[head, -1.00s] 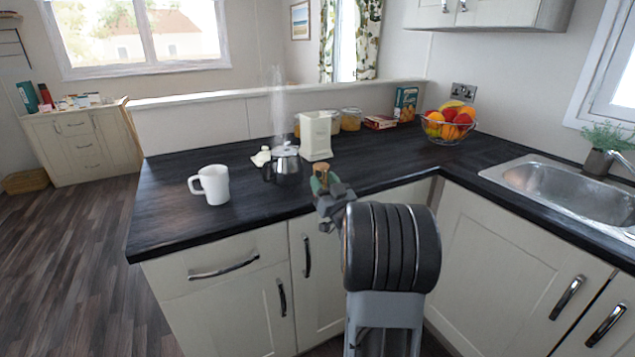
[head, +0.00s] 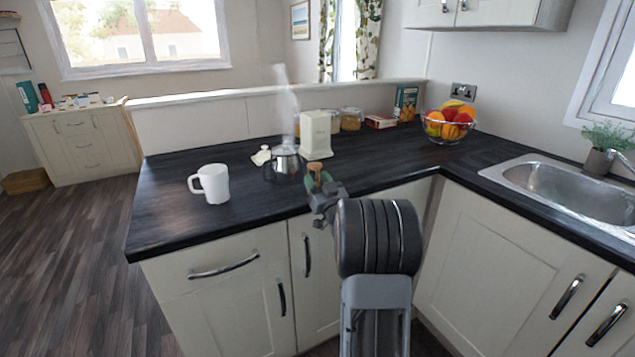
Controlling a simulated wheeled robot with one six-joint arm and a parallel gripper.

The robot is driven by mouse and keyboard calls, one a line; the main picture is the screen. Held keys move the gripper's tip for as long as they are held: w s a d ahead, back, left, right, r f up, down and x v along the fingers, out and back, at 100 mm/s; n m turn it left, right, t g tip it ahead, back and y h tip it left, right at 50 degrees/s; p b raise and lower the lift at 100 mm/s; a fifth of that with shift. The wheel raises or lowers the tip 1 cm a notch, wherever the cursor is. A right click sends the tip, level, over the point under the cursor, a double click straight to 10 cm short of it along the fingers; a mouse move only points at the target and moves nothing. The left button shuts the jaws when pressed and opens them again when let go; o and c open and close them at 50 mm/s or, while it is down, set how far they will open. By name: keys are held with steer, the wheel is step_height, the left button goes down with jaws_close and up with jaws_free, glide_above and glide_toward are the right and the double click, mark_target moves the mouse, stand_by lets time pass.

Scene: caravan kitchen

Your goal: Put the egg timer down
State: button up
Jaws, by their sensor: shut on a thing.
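My gripper (head: 320,183) is shut on the egg timer (head: 315,167), a small thing with a round wood-brown top. It is held upright or nearly so at the front edge of the dark worktop, in front of the steel pot. The gripper and arm hide its lower part. I cannot tell whether its base touches the worktop (head: 255,196).
A steaming steel pot (head: 286,159) stands just behind the egg timer, with a cream canister (head: 315,134) behind it. A white mug (head: 213,184) stands to the left. A fruit bowl (head: 450,126) is at the back right corner. Worktop between mug and pot is clear.

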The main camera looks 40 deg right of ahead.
steer(key=o, duration=0.9)
steer(key=shift+o, duration=0.2)
